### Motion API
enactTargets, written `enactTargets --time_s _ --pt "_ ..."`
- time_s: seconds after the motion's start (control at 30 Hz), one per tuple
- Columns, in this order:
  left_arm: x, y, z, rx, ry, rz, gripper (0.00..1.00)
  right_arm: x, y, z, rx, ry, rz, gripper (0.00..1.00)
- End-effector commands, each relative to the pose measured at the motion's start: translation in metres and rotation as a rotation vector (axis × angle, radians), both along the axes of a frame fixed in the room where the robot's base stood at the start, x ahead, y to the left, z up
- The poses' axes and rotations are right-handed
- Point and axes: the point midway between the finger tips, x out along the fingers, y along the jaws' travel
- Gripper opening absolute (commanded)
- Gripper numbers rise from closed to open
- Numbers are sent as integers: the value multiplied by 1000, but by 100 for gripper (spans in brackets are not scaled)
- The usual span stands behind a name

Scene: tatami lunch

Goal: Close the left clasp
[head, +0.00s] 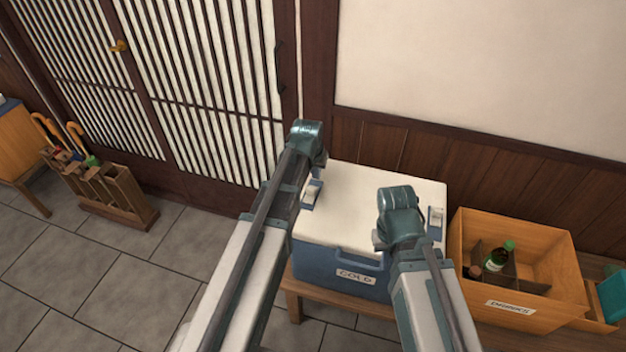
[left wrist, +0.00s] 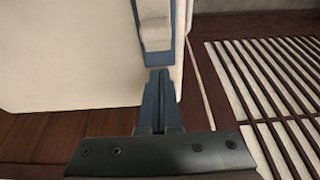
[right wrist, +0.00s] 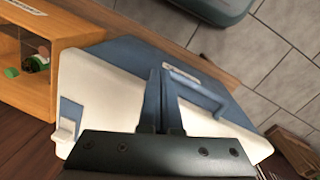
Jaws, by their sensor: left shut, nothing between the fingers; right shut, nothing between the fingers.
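The cooler has a white lid (head: 365,190) and a blue body (head: 338,268) with a handle and a "COLD" label. Its left clasp (head: 311,190), a white lever on a blue plate, is at the lid's left edge; it also shows at the top of the left wrist view (left wrist: 154,28). My left gripper (left wrist: 158,78) is shut and empty, its tips just beside the end of the clasp's blue plate. I cannot tell whether they touch. My right gripper (right wrist: 161,75) is shut and empty above the lid. The right clasp (head: 436,218) is at the lid's right edge.
The cooler stands on a low wooden bench (head: 345,308). A wall and a slatted door (head: 215,90) are behind. An umbrella stand (head: 115,195) is at the left; the tiled floor between is clear.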

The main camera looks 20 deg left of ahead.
Motion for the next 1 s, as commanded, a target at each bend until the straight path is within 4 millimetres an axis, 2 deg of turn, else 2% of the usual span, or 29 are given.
enactTargets --time_s 0.03,0.1,0.5,0.7,1.0 --pt "-1 0 13 0 0 0 0 0 0 13 0 0 0 0" --pt "-7 0 25 0 -1 0 0 0 0 25 0 0 0 0" --pt "-27 1 84 0 -2 0 0 0 0 84 0 0 0 0" --pt "-32 1 96 0 -2 0 0 0 0 95 0 0 0 0" --pt "-32 1 95 0 -2 0 0 0 0 94 0 0 0 0"
